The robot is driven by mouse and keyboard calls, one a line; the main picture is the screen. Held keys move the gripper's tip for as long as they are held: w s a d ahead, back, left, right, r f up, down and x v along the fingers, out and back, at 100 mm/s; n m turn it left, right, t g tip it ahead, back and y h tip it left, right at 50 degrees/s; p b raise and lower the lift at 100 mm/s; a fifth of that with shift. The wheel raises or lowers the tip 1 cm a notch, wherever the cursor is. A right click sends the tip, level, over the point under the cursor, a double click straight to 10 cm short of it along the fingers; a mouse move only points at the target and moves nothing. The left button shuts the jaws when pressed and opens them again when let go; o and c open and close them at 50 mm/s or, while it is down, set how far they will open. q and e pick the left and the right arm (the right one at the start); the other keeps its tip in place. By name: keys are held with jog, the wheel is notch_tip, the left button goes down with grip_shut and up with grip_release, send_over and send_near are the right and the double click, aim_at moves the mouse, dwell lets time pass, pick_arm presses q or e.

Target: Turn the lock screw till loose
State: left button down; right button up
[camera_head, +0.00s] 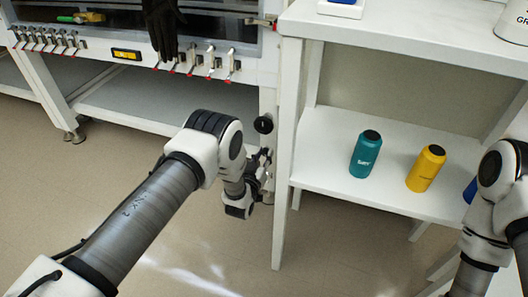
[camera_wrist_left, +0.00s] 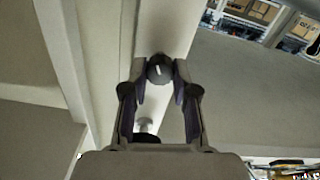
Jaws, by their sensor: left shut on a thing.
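The lock screw (camera_wrist_left: 159,70) is a dark round knob with a pale mark on its face, at the middle of the left wrist view, in front of a white post. My left gripper (camera_wrist_left: 159,76) is shut on it, with one finger on each side. In the head view my left gripper (camera_head: 264,162) is at the glovebox's right leg, and the screw between its fingers cannot be made out. A black round knob (camera_head: 263,125) shows just above the gripper. My right arm shows at the right edge, but its gripper is out of view.
The glovebox (camera_head: 235,27) stands at the back left, with a row of clamps and a hanging black glove (camera_head: 162,30). Close right of my left gripper is a white shelf unit (camera_head: 287,140) holding a teal bottle (camera_head: 366,155) and a yellow bottle (camera_head: 426,169).

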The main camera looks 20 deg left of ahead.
pick_arm(q)
jog(key=n+p, duration=0.1)
jog(key=n, duration=0.2)
jog(key=shift+r+n+p, duration=0.1)
jog(key=shift+n+p, duration=0.2)
jog(key=shift+n, duration=0.1)
jog(key=n+p, duration=0.1)
jog(key=n, duration=0.2)
jog(key=shift+a+n, duration=0.1)
jog(key=shift+n, duration=0.2)
jog(key=n+p, duration=0.1)
jog(key=n, duration=0.2)
jog(key=shift+n, duration=0.3)
jog(key=n, duration=0.2)
jog(key=n+p, duration=0.1)
jog(key=n, duration=0.1)
jog(key=shift+f+n, duration=0.2)
jog(key=shift+n, duration=0.1)
jog(key=n+p, duration=0.1)
jog(key=n, duration=0.2)
jog(key=shift+n, duration=0.3)
jog(key=n, duration=0.4)
jog(key=shift+f+p, duration=0.1)
jog(key=shift+p, duration=0.2)
jog(key=n, duration=0.4)
jog(key=shift+n+p, duration=0.35)
jog(key=shift+n, duration=1.55)
